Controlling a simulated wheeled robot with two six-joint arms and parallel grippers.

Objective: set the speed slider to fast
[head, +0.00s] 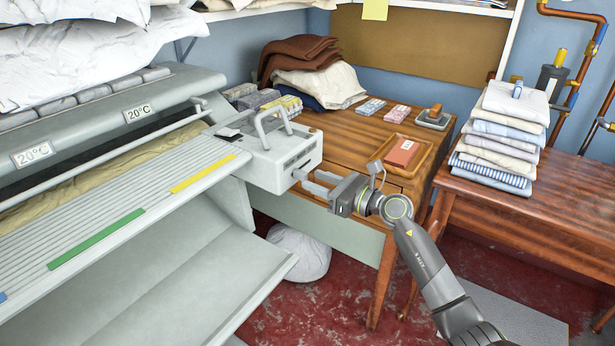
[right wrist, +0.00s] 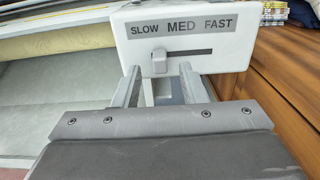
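The speed slider's grey knob (right wrist: 159,60) sits on the white end box (right wrist: 125,40) of the ironer in the right wrist view. It is at the left part of its dark slot (right wrist: 195,51), below the SLOW side of the SLOW MED FAST label (right wrist: 181,26). My right gripper (right wrist: 160,72) is open, with one finger on each side of the knob in the picture; I cannot tell whether either finger touches it. In the head view my right gripper (head: 303,179) is at the front of the end box (head: 290,155). My left gripper is not in view.
A handle (head: 270,119) stands on top of the end box. A wooden table (head: 340,133) with a red box on a tray (head: 425,165) is behind the gripper. A stack of folded linen (head: 500,140) is at the right. Red floor is open below.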

